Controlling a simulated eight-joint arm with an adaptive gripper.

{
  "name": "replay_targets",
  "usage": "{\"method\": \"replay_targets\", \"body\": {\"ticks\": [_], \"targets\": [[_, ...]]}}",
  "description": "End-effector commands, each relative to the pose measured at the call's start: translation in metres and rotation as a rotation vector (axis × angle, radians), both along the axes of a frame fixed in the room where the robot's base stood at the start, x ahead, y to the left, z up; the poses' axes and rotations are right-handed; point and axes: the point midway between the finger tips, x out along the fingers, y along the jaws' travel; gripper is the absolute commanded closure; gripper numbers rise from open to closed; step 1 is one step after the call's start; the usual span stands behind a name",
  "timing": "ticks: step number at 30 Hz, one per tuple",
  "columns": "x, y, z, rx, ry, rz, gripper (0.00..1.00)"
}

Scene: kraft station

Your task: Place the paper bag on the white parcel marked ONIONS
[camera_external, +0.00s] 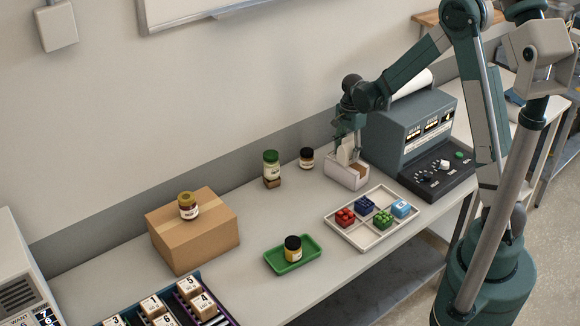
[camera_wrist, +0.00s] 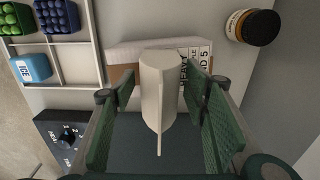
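The pale paper bag (camera_external: 346,153) is upright at the white parcel's top, appearing to rest on it. In the wrist view the bag (camera_wrist: 158,88) stands between my fingers, its thin top edge toward the camera. The white parcel (camera_external: 342,176) stands on the bench by the grey machine; its printed label shows partly in the wrist view (camera_wrist: 198,52), the word cut off by my finger. My gripper (camera_external: 349,139) is over the parcel, pointing down. In the wrist view its green fingers (camera_wrist: 160,88) are apart, with a gap visible beside the bag; contact on the right is unclear.
A grey control machine (camera_external: 412,135) stands close right of the parcel. A divided tray (camera_external: 347,236) with coloured blocks lies in front. A dark-lidded jar (camera_external: 306,159) and green-lidded jar (camera_external: 271,168) stand to the left. A green tray (camera_external: 281,263) and cardboard box (camera_external: 187,243) are farther left.

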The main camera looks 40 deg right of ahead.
Motion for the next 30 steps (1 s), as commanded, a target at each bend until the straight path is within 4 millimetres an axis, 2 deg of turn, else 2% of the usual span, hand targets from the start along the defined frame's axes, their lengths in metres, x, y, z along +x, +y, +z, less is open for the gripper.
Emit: {"method": "replay_targets", "body": {"ticks": [14,20,30], "targets": [[0.000,0.000,0.009,0.000,0.000,0.000,0.55],[0.000,0.000,0.028,0.000,0.000,0.000,0.55],[0.000,0.000,0.074,0.000,0.000,0.000,0.55]]}}
